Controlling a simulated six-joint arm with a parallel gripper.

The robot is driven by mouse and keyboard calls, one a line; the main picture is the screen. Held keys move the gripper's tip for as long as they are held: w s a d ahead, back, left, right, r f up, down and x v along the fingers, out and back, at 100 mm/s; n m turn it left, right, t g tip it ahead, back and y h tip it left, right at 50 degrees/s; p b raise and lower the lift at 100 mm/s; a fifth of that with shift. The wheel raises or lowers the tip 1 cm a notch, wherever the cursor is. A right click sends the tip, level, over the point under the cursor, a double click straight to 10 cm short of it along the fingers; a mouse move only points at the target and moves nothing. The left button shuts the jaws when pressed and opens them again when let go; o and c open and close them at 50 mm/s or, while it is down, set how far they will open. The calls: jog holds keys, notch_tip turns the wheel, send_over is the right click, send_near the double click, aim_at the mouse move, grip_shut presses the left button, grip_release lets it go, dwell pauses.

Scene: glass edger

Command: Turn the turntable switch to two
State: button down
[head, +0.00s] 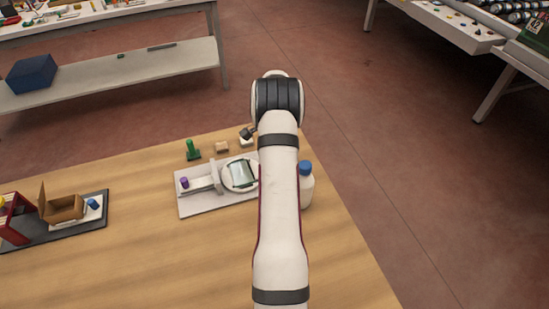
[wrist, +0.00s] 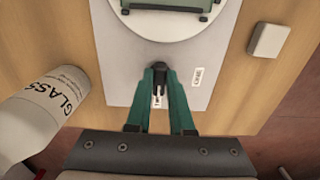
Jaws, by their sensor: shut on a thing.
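In the wrist view the two green fingers of my gripper (wrist: 160,72) are shut on the small dark switch knob (wrist: 158,66) of the grey base plate (wrist: 115,55). The fingers cover most of the knob, so its pointing direction is hard to tell. A small white label (wrist: 197,76), seemingly reading ONE, lies to the right of the fingers. Another label (wrist: 157,98) shows partly between them. The round white turntable (wrist: 140,25) with a glass piece lies at the top; it also shows in the head view (head: 229,186). My arm hides the gripper and switch in the head view.
A white bottle with a blue cap (head: 306,190) stands close to my arm; its GLASS label (wrist: 55,95) shows at the wrist view's left. A pale block (wrist: 268,40) lies at right. A green stamp-like piece (head: 193,151) and an open cardboard box (head: 63,208) stand further left.

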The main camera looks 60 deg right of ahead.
jog(key=c, duration=0.8)
grip_release()
notch_tip(320, 180, up, 16)
jog(key=shift+f, duration=0.1)
